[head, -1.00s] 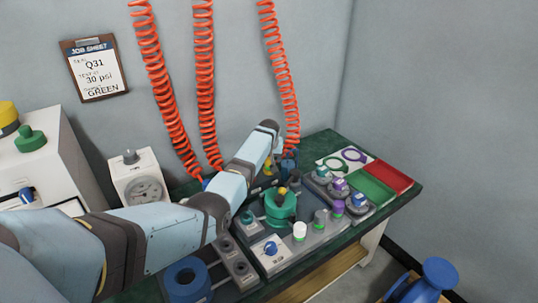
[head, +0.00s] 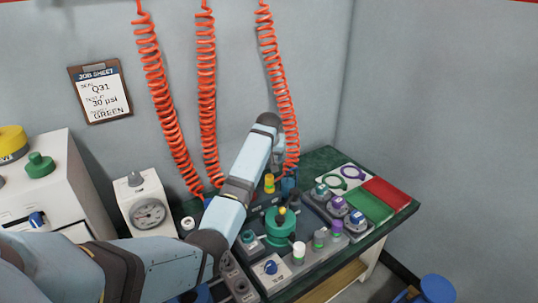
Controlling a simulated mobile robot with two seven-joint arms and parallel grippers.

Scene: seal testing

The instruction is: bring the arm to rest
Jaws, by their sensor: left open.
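My left arm (head: 170,262) comes in from the lower left and reaches over the green-topped bench. Its forearm rises to a dark wrist joint near the coiled hoses. My left gripper (head: 279,160) is beyond that joint, pointing down toward the back of the bench. It is small and partly hidden by my arm; it is open, and I see nothing held in it. My right gripper is not in view.
A green round fixture (head: 281,228) stands on the bench among several knobs. Red coiled hoses (head: 207,100) hang close behind my arm. A pressure gauge (head: 148,213) stands left. Green (head: 370,205) and red (head: 386,194) panels lie right. A job sheet (head: 100,92) hangs on the wall.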

